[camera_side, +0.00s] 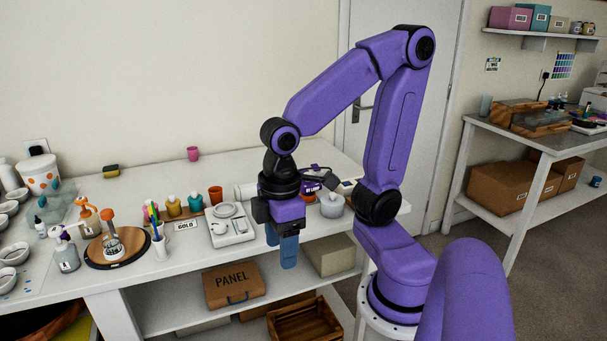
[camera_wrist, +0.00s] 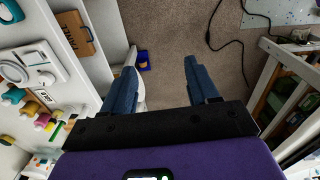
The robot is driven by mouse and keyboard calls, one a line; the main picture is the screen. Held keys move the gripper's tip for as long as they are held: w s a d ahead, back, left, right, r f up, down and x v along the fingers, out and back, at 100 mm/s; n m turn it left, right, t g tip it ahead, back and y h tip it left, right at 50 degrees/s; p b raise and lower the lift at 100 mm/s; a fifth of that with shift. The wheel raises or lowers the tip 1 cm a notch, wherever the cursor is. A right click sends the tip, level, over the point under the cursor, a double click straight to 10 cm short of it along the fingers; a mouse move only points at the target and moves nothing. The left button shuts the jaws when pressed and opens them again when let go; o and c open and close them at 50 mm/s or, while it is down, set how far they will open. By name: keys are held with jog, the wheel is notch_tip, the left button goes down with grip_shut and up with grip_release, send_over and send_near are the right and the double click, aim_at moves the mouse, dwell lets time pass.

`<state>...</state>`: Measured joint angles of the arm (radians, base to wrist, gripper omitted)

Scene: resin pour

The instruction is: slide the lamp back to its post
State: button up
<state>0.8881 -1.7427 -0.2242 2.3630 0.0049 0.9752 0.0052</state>
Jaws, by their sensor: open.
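My gripper (camera_side: 281,251) hangs with its blue fingers pointing down in front of the bench's front edge.
The bench holds a white scale (camera_side: 232,236), a round wooden board (camera_side: 96,254), a white cup with sticks (camera_side: 160,249) and several small bottles. A PANEL box (camera_side: 233,285) and a wooden crate (camera_side: 305,322) sit below. Clear bench top lies behind the bottles.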

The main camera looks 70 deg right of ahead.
jog(key=w+d+r+m, duration=0.3)
jog(key=w+d+m, duration=0.3)
jog(key=w+d, duration=0.3)
jog(key=w+d+r+m, duration=0.3)
jog(key=w+d+m, duration=0.2)
jog(key=w+d, duration=0.5)
jog(key=s+d+r+m, duration=0.1)
jog(key=s+d+m, duration=0.15)
jog(key=d, duration=0.65)
jog(key=s+d+m, duration=0.2)
jog(key=d+m, duration=0.2)
jog(key=d, duration=0.5)
jog(key=s+d+r+m, duration=0.1)
jog(key=s+d+m, duration=0.15)
jog(key=d, duration=0.65)
jog(key=shift+m, duration=0.3)
jog(key=f, duration=1.7)
jog(key=shift+w+a, duration=0.2)
jog(key=shift+a, duration=0.05)
